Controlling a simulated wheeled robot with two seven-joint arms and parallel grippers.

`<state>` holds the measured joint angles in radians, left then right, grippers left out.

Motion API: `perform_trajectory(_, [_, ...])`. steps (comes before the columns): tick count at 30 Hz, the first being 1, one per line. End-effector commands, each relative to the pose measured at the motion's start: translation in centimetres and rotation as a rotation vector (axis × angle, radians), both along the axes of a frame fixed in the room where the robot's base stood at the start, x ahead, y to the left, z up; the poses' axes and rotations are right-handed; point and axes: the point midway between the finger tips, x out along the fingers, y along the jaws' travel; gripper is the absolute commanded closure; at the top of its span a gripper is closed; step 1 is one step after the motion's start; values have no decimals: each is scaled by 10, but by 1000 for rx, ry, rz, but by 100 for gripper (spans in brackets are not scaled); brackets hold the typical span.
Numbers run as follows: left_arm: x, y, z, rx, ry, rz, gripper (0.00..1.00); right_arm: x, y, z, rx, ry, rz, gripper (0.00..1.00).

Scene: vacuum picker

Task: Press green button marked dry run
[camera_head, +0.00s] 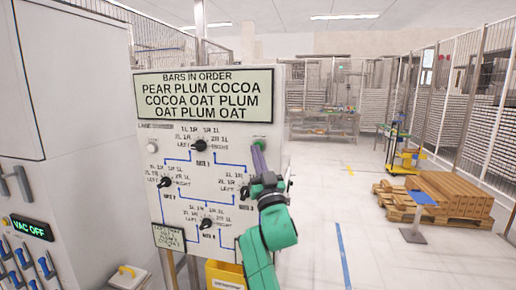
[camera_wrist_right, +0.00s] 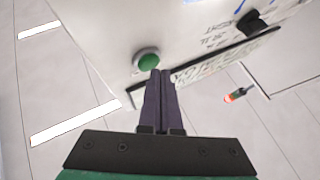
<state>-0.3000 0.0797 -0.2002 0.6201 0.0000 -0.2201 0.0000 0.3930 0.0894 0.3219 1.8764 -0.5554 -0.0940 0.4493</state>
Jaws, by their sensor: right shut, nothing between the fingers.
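The green button (camera_head: 260,142) is at the upper right of a white panel (camera_head: 223,170), below the text display. In the right wrist view the fingertips (camera_wrist_right: 161,74) lie at the button's lower right edge. I cannot tell whether they touch it. Any marking by the button is unreadable. My left gripper is not in view.
The display (camera_head: 204,95) lists bars in order. Black knobs (camera_head: 199,146) and blue lines cover the panel, with a white button (camera_head: 151,148) at upper left. A yellow bin (camera_head: 225,273) stands below.

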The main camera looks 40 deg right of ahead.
Motion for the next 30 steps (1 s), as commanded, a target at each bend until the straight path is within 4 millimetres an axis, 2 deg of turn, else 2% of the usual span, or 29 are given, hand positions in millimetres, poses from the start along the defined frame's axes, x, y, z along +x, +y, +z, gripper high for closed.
perform_trajectory(14, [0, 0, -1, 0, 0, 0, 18, -6, 9, -1, 0, 0, 0, 100])
perform_trajectory(30, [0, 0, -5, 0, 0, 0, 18, -33, 47, -1, 1, 0, 1, 100])
